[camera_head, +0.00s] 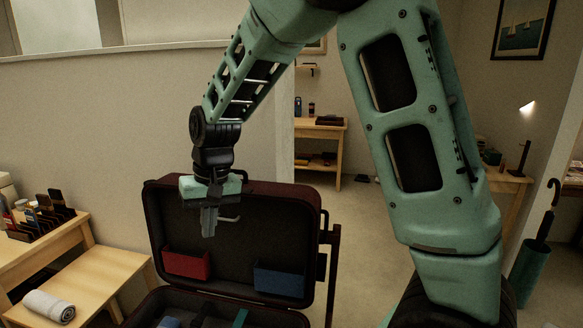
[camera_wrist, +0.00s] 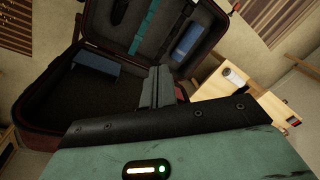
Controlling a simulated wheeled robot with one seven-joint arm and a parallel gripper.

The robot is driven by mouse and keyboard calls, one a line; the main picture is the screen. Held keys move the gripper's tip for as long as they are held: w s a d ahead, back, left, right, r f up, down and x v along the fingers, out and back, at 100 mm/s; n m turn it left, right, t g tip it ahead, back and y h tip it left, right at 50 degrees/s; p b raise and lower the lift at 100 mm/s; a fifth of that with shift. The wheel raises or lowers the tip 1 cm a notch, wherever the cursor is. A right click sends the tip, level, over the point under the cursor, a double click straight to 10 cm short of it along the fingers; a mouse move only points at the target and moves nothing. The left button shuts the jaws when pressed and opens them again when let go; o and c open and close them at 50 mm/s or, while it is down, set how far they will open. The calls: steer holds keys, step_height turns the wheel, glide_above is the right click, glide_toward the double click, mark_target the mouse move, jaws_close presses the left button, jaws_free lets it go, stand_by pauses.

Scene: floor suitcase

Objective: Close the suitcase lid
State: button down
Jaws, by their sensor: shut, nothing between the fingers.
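The dark red suitcase stands open, its lid (camera_head: 295,205) raised upright behind the base (camera_head: 180,296). The lid's dark inside carries a red pocket (camera_head: 186,264) and a blue pocket (camera_head: 279,280). The bottom of the base is cut off by the picture edge. My gripper (camera_head: 208,228) is shut and empty, pointing down in front of the lid's upper part. I cannot tell whether it touches the lid. In the wrist view, the shut fingers (camera_wrist: 158,88) show against the open suitcase, with the blue pocket (camera_wrist: 95,68) beyond them.
A low wooden bench (camera_head: 95,272) with a rolled towel (camera_head: 48,306) stands left of the suitcase. A desk (camera_head: 40,248) with an organizer (camera_head: 42,217) is behind it. A dark post (camera_head: 333,265) stands at the lid's right.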

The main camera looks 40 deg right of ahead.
steer(key=w+d+r+m+h+p, duration=0.1)
steer(key=w+d+r+m+p, duration=0.15)
steer(key=d, duration=1.05)
steer(key=w+d+r+m+h+p, duration=0.15)
steer(key=w+d+m, duration=0.25)
steer(key=d, duration=0.8)
steer(key=w+d+r+m+h+p, duration=0.1)
steer(key=w+d+m+h, duration=0.15)
steer(key=d, duration=1.05)
step_height(320, 180, down, 9)
steer(key=w+d+y+p, duration=0.1)
steer(key=w+d+p, duration=0.1)
steer(key=p, duration=0.2)
steer(key=shift+t, duration=0.4)
steer(key=shift+s+a+p, duration=0.35)
steer(key=shift+s+a, duration=0.15)
steer(key=shift+a, duration=0.4)
steer(key=shift+s+a+p, duration=0.3)
steer(key=shift+s+a, duration=0.2)
steer(key=shift+a, duration=0.35)
steer(key=shift+a, duration=0.1)
